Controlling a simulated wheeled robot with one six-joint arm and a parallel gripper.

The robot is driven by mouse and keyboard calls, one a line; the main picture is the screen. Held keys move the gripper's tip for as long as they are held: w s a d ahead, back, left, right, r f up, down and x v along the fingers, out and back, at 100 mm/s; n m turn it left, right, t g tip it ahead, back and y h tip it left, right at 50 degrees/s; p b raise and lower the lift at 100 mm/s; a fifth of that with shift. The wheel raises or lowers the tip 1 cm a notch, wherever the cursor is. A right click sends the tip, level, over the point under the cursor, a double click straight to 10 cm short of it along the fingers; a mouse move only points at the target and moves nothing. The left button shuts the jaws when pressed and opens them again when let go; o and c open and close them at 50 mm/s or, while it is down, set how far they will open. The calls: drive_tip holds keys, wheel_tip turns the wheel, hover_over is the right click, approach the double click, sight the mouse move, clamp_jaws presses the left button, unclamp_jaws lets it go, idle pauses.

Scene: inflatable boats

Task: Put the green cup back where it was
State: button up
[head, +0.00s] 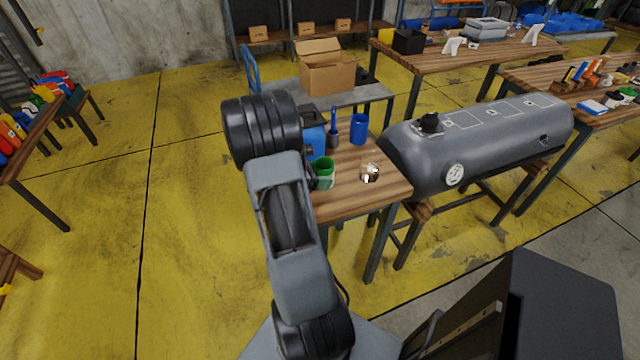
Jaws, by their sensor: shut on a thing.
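The green cup (324,165) is upright at the near left part of the small wooden table, just right of my arm's upper link. My gripper (325,181) is mostly hidden behind that link; only a small pale part shows low against the cup. It is shut on the green cup. From this view I cannot tell whether the cup touches the tabletop.
On the small table (385,190) are a blue cup (358,129), a dark holder with a blue-handled tool (333,135), a blue box (316,142) and a small shiny object (370,173). A grey tank (480,140) stands right. A cardboard box (327,72) sits behind.

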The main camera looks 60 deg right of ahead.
drive_tip(key=shift+w+d+f, duration=0.25)
drive_tip(key=shift+d+f, duration=0.1)
drive_tip(key=shift+f, duration=0.15)
drive_tip(key=shift+w+d+f, duration=0.2)
drive_tip(key=shift+d+f, duration=0.15)
drive_tip(key=shift+f, duration=0.15)
drive_tip(key=shift+w+d+f, duration=0.1)
drive_tip(key=shift+f, duration=1.55)
drive_tip(key=shift+f, duration=0.15)
drive_tip(key=o, duration=1)
drive_tip(key=shift+c, duration=0.2)
